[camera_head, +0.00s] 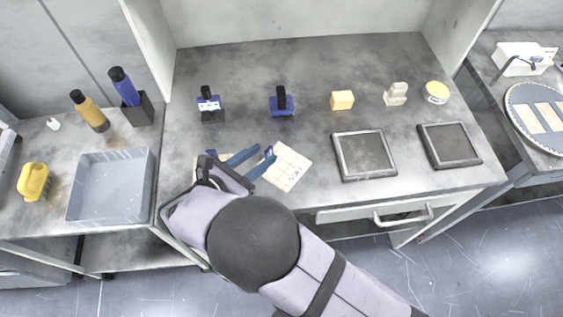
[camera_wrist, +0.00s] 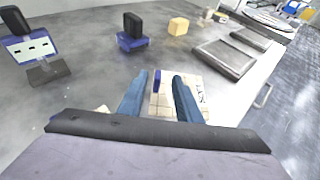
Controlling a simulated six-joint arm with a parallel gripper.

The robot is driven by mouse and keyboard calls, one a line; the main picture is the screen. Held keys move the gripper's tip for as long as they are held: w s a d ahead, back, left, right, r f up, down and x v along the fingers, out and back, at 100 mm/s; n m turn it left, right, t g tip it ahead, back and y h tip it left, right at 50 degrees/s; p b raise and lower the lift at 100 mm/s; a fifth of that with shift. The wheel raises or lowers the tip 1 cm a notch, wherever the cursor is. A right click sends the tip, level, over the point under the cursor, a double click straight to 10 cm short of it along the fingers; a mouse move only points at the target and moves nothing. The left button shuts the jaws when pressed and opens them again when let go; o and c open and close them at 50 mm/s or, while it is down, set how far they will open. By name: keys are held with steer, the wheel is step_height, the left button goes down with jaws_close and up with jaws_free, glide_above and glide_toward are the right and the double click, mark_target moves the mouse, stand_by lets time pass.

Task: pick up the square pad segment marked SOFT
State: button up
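My gripper (camera_head: 266,154) has two blue fingers. It is open, with a clear gap between the fingers in the wrist view (camera_wrist: 160,80). A cream square pad sheet (camera_head: 289,164), divided by lines, lies flat beside the fingertips; it also shows beyond and between the fingers in the wrist view (camera_wrist: 190,84). Dark lettering is on its right part, too small to read surely as SOFT. A small dark blue piece (camera_wrist: 157,78) shows between the fingers; I cannot tell whether it touches them. A second pale sheet (camera_head: 201,160) is mostly hidden under my gripper.
Two dark framed trays (camera_head: 337,160) (camera_head: 424,146) lie right of the sheet. Along the back stand a labelled blue holder (camera_head: 210,106), a blue-based block (camera_head: 281,104), a yellow block (camera_head: 342,100), a beige piece (camera_head: 396,94) and a round tub (camera_head: 436,92). A grey bin (camera_head: 151,170) is left.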

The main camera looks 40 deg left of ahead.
mark_target(265, 153)
steer(key=shift+p+x, duration=1.25)
steer(key=shift+x, duration=1.3)
steer(key=shift+a+f, duration=0.15)
steer(key=shift+f, duration=0.05)
jaws_close()
